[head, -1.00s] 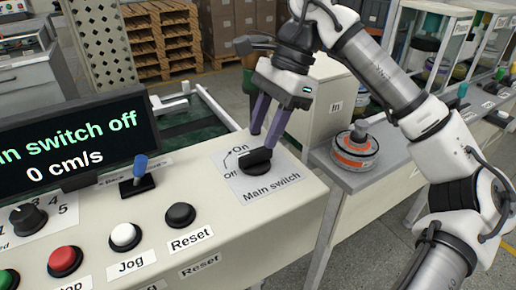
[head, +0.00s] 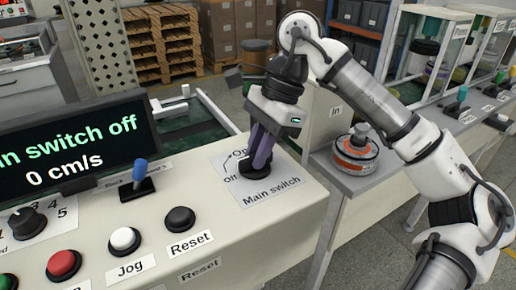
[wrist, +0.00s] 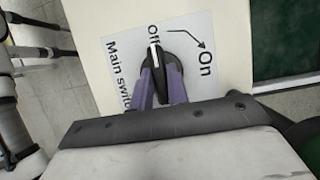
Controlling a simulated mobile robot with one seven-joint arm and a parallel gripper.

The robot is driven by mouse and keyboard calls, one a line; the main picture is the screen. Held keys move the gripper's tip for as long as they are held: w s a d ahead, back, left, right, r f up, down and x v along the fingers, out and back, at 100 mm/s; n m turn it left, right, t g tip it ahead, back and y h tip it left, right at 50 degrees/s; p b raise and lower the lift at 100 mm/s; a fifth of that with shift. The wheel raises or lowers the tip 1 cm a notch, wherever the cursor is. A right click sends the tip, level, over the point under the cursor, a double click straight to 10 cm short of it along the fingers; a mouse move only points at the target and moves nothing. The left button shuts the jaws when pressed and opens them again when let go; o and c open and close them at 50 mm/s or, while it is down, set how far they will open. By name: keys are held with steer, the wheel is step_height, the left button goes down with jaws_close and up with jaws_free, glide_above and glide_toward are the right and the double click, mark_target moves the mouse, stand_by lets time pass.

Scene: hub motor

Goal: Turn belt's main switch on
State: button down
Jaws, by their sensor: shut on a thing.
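The main switch (wrist: 154,58) is a black rotary knob with a white pointer line on a white label plate (head: 273,192) at the right end of the console. In the wrist view its pointer is directed at "Off", and an arrow on the plate curves from "Off" to "On". My gripper (head: 257,163) is over the knob with its purple fingers down, one on each side of it, shut on it. The fingers also show in the wrist view (wrist: 161,90). In the head view they hide most of the knob. The display (head: 75,148) reads "Main switch off" and "0 cm/s".
Black Reset (head: 180,219), white Jog (head: 125,240) and red (head: 64,264) buttons stand on the console left of the switch, with a blue-tipped lever (head: 140,172) behind them. An orange-and-grey hub motor (head: 356,152) lies on the grey surface to the right.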

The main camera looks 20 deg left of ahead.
steer(key=shift+m, duration=0.3)
steer(key=m+t+y+b, duration=0.1)
steer(key=m+b, duration=0.1)
steer(key=m, duration=0.1)
steer(key=shift+s+d+f+m, duration=0.1)
steer(key=shift+m, duration=0.2)
steer(key=m+t+b, duration=0.1)
steer(key=m, duration=0.1)
steer(key=m+t+b, duration=0.1)
steer(key=m+b, duration=0.1)
steer(key=m, duration=0.1)
steer(key=shift+s+y, duration=0.1)
steer(key=shift+y, duration=0.2)
steer(key=m+t+b, duration=0.1)
steer(key=m+t, duration=0.1)
steer(key=m, duration=0.2)
steer(key=shift+s+m+b, duration=0.15)
steer(key=shift+m+b, duration=0.2)
steer(key=shift+m, duration=0.05)
steer(key=shift+m+t+h+b, duration=0.4)
steer(key=shift+m+t+b, duration=0.3)
steer(key=shift+m, duration=1.2)
steer(key=c, duration=1.4)
jaws_free()
steer(key=shift+s, duration=0.1)
steer(key=shift+o, duration=0.2)
